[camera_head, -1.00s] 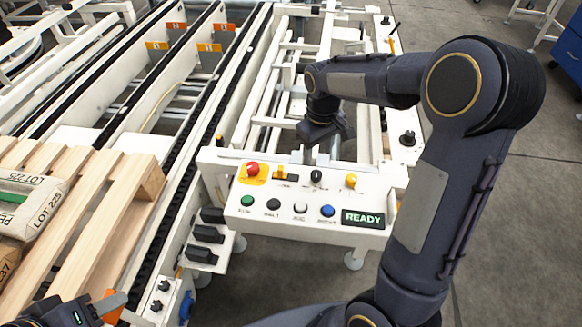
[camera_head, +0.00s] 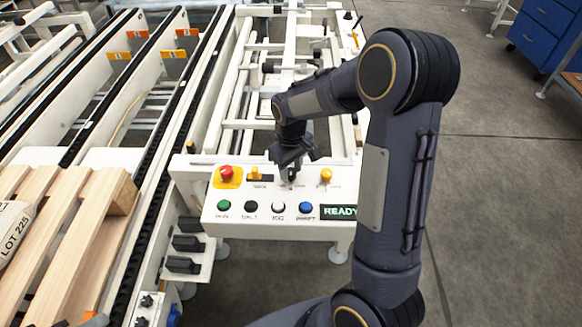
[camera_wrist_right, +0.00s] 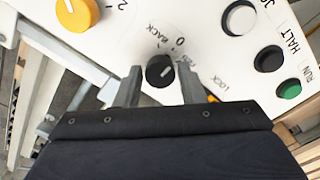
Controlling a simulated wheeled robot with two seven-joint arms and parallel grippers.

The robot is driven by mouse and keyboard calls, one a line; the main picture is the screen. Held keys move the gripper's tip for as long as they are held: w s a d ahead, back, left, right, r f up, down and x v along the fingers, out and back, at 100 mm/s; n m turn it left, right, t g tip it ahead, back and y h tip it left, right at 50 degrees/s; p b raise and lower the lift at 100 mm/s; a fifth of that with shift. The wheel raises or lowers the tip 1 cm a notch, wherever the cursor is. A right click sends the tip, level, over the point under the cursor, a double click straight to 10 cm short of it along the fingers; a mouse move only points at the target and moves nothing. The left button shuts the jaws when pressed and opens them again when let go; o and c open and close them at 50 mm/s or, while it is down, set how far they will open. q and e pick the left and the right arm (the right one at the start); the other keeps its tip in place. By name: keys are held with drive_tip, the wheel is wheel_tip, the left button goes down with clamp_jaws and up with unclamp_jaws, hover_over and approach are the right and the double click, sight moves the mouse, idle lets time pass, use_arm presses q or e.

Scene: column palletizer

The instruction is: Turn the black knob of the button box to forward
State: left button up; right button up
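The button box (camera_head: 238,190) has a white sloped panel. In the right wrist view its black knob (camera_wrist_right: 160,70) has a pale pointer line and sits among the labels "BACK", "0" and a partly hidden one that looks like "FWD". My right gripper (camera_head: 291,174) is over the panel, pointing down at the knob, which it mostly hides in the head view. In the wrist view its two fingers (camera_wrist_right: 160,80) stand apart on either side of the knob, with gaps showing. Only a sliver of what seems my left gripper (camera_head: 96,320) shows at the bottom left edge.
Near the knob are a red button (camera_head: 226,172), a yellow knob (camera_head: 326,175) and a row of green (camera_head: 224,205), black (camera_head: 250,207), white (camera_head: 278,208) and blue (camera_head: 306,208) buttons. A display (camera_head: 338,212) reads READY. A wooden pallet (camera_head: 75,230) lies left.

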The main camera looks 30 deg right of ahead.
drive_tip(key=c, duration=0.6)
drive_tip(key=shift+m, duration=0.3)
drive_tip(key=m, duration=0.3)
drive_tip(key=shift+m, duration=0.4)
drive_tip(key=shift+m+p, duration=0.5)
drive_tip(key=shift+m, duration=1.7)
drive_tip(key=o, duration=1)
